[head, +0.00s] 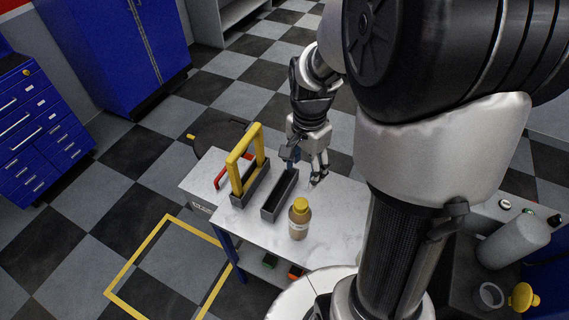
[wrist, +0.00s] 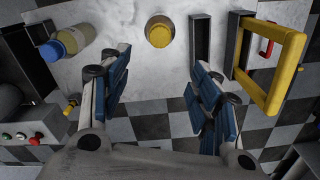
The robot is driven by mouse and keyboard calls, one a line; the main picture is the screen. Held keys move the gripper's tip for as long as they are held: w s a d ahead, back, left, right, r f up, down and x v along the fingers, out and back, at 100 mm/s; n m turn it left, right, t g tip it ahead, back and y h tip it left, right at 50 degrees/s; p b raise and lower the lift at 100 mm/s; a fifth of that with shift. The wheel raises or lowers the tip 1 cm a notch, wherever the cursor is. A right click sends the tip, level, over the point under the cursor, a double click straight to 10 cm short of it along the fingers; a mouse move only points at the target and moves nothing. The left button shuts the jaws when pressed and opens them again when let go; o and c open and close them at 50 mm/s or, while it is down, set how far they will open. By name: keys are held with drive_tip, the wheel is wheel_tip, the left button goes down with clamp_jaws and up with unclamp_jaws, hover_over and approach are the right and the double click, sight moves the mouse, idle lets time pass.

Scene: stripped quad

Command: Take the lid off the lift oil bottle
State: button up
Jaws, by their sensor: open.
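A squat tan bottle (head: 299,224) with a pale label stands upright on the white table. Its yellow lid (head: 300,204) is on. The label is too small to read. In the wrist view the lid (wrist: 159,30) shows from above, near the top edge and roughly centred between my fingers, and it hides most of the body. My gripper (head: 306,167) is above the table, behind the bottle in the head view. In the wrist view my gripper (wrist: 160,68) is open and empty, its blue-padded fingers wide apart and clear of the bottle.
A dark narrow tray (head: 279,195) and a caddy with a yellow handle (head: 243,155) stand left of the bottle. A red handle (head: 222,178) lies beyond. A blue-capped bottle (wrist: 65,42) shows in the wrist view.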

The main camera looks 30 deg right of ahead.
sight(301, 203)
wheel_tip(301, 203, down, 16)
drive_tip(key=shift+b, duration=1.2)
drive_tip(key=shift+a, duration=0.1)
drive_tip(key=shift+c, duration=0.2)
drive_tip(key=c, duration=0.8)
